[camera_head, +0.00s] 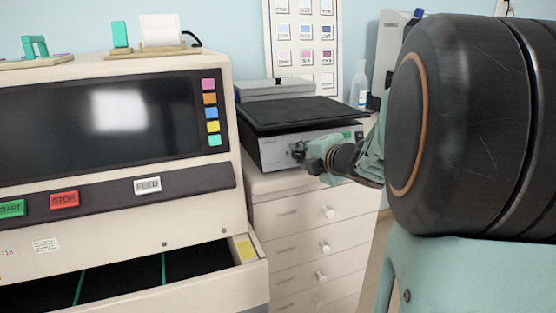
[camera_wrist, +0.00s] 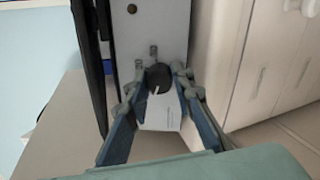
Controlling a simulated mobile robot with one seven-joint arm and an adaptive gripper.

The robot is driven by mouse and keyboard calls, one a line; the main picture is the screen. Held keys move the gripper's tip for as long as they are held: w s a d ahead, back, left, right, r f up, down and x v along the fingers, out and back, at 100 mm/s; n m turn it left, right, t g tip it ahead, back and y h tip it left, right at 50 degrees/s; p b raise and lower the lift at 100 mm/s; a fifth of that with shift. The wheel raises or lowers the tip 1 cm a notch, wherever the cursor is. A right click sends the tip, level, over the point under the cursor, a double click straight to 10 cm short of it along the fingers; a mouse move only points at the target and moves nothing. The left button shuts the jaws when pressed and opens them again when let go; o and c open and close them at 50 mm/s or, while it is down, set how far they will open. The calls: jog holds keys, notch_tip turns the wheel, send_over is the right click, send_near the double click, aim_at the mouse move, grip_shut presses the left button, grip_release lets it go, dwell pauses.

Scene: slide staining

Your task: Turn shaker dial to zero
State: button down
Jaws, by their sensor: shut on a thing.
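The shaker (camera_head: 272,154) stands on the white drawer cabinet, with a black platform (camera_head: 300,113) on top and a light grey front panel, which also shows in the wrist view (camera_wrist: 150,30). The dial (camera_wrist: 158,77) is a round black knob with a white pointer line toward the lower left in the wrist view. My gripper (camera_head: 301,153) is at the shaker's front panel. In the wrist view my gripper (camera_wrist: 157,83) has one finger on each side of the dial and is shut on it. In the head view the gripper hides the dial.
A large staining machine (camera_head: 120,190) with a dark screen and an open drawer stands at left, close to the shaker. White drawers (camera_head: 290,220) with knobs lie below the gripper. A bottle (camera_head: 359,87) stands behind the shaker at right. My arm fills the right side.

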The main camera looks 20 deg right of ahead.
jog(key=shift+n, duration=0.4)
jog(key=c, duration=1.7)
grip_release()
jog(key=shift+o, duration=0.2)
